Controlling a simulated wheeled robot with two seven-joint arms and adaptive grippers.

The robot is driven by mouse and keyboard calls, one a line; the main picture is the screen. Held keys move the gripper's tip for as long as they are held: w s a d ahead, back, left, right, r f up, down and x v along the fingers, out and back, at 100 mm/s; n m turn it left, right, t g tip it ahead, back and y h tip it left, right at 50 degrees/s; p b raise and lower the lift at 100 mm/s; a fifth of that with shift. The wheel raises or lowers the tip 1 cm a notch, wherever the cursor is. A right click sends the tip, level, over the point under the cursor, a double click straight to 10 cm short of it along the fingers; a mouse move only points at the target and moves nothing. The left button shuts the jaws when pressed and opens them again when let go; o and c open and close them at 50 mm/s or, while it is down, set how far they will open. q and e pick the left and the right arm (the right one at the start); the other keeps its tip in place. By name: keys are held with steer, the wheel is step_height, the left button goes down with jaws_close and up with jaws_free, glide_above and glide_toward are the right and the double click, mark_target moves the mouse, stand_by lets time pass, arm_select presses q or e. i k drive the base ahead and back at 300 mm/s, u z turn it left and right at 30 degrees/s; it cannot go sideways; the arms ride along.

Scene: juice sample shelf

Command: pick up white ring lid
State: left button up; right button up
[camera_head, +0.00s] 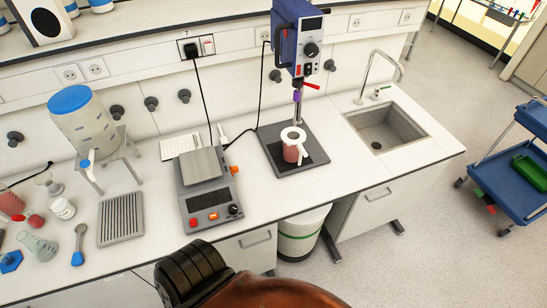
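A white ring lid (292,134) sits on top of a jug (293,152) with red contents. The jug stands on the dark base plate (312,158) of a blue overhead stirrer (297,40). The stirrer's shaft comes down over the lid's opening. Part of my own arm, black and copper-brown, shows at the bottom edge, well apart from the jug. No fingertips of either gripper are in view.
A hotplate (206,205) stands left of the stirrer. A drying rack tray (121,219), a spoon (78,245) and flasks crowd the left side. A sink (386,128) lies to the right. The counter between the stirrer and the sink is clear.

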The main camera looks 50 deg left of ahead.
mark_target(297, 141)
steer(key=z, duration=0.2)
steer(key=k, duration=0.45)
steer(key=u, duration=2.3)
